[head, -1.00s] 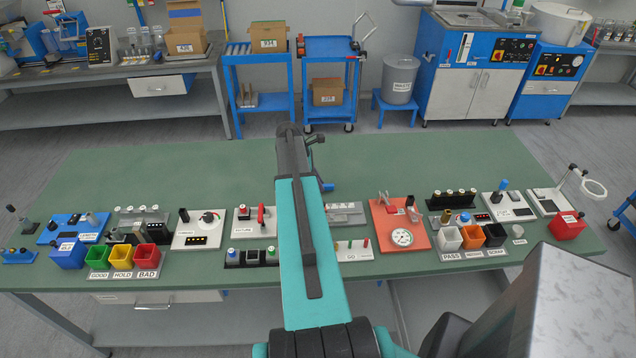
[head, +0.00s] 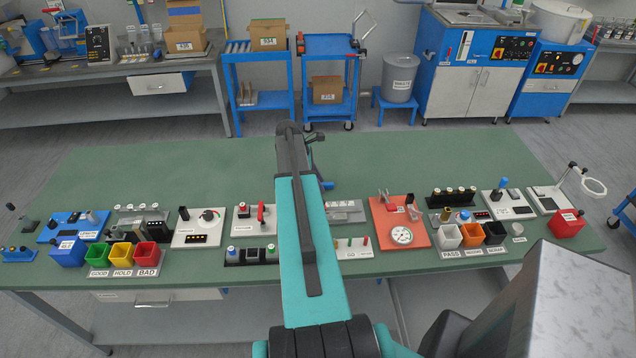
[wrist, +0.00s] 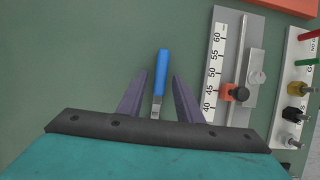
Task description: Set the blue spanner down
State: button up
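The blue spanner (wrist: 161,75) shows in the wrist view between my two fingers, its blue handle pointing away from the wrist and its grey metal part nearer the palm. My gripper (wrist: 160,85) is open, with a visible gap on each side of the spanner. The spanner appears to lie on the green bench top (wrist: 90,60). In the head view only the blue handle (head: 327,185) shows, just right of my arm. My arm hides the rest of the spanner and the fingers there.
A grey scale fixture (wrist: 228,65) with a ruler and a red-black knob stands close right of the gripper. Beyond it is a pale panel (wrist: 295,100) with coloured posts. An orange gauge panel (head: 385,235) stands further right.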

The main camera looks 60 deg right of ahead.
jog(key=b+v, duration=0.4)
jog(key=v, duration=0.8)
jog(key=shift+r, duration=0.1)
dwell(0.9)
